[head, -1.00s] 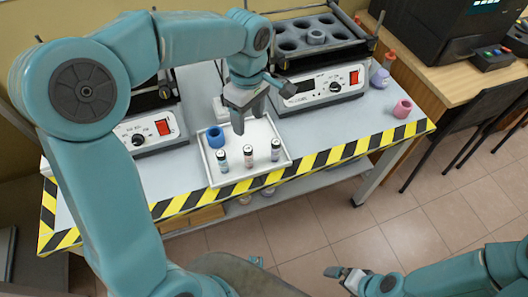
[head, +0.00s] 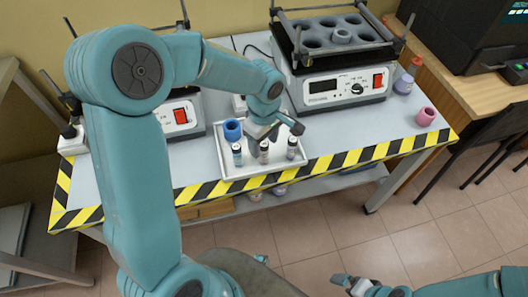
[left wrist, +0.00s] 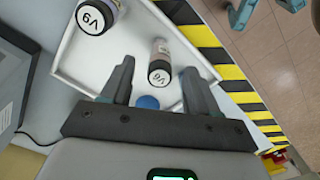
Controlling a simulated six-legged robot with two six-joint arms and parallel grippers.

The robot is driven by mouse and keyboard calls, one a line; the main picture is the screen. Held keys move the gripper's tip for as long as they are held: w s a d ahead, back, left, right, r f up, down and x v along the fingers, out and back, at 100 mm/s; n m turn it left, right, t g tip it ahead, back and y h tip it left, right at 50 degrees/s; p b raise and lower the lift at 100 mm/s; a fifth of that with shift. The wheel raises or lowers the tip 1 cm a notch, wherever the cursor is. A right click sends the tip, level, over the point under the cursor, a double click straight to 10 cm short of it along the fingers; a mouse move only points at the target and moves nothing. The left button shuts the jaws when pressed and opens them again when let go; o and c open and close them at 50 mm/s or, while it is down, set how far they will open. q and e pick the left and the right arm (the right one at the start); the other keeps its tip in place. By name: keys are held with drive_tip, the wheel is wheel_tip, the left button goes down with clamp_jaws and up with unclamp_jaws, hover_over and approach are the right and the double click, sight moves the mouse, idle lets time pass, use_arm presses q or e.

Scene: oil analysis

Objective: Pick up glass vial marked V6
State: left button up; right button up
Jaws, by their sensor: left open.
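Three capped glass vials stand upright in a row in the white tray: a left one (head: 237,156), a middle one (head: 264,153) and a right one (head: 291,149). My left gripper (head: 265,136) is open and empty above the tray, close behind the middle vial. The left wrist view shows two vials with marked white caps. The nearer vial (left wrist: 160,70) appears between the open fingertips; the other vial (left wrist: 97,16) is at the top left. I cannot surely tell a 6 from a 9 on their caps. My right gripper (head: 350,283) is low at the bottom, its jaws unclear.
The white tray (head: 230,172) lies near the table's striped front edge (head: 330,162). A blue ring-shaped piece (head: 232,130) stands at its back left. A heater block device (head: 340,88) is behind, and a pink piece (head: 426,116) is at the right.

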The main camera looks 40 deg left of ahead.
use_arm(q)
wheel_tip(320, 180, down, 3)
drive_tip(key=shift+r, duration=0.1)
clamp_jaws()
drive_tip(key=shift+r, duration=0.1)
